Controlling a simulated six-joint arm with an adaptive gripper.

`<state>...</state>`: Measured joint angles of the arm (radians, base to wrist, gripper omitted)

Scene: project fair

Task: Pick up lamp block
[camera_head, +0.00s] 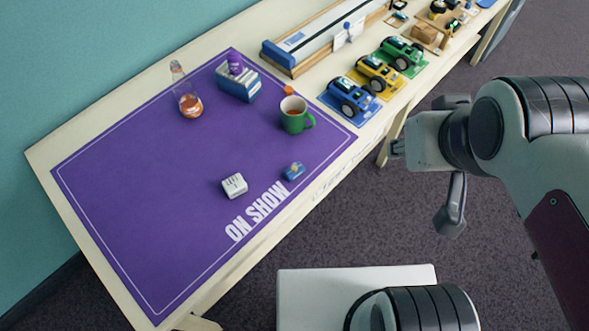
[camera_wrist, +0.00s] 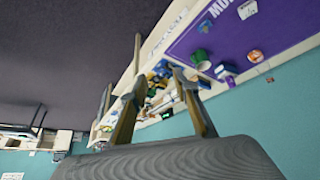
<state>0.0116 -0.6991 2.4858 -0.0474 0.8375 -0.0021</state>
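Two small blocks lie on the purple mat (camera_head: 130,190): a white block (camera_head: 234,185) with dark markings on top, and a smaller blue block (camera_head: 293,171) with a pale yellowish spot. I cannot tell for sure which one is the lamp block. The white block also shows at the top edge of the wrist view (camera_wrist: 247,10). My gripper (camera_head: 397,148) is off the table, to the right of both blocks and well apart from them. In the wrist view my gripper (camera_wrist: 156,85) has its fingers spread with nothing held between them.
Blue (camera_head: 350,98), yellow (camera_head: 379,75) and green (camera_head: 403,56) toy cars stand beyond. The mat's left and middle are clear.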

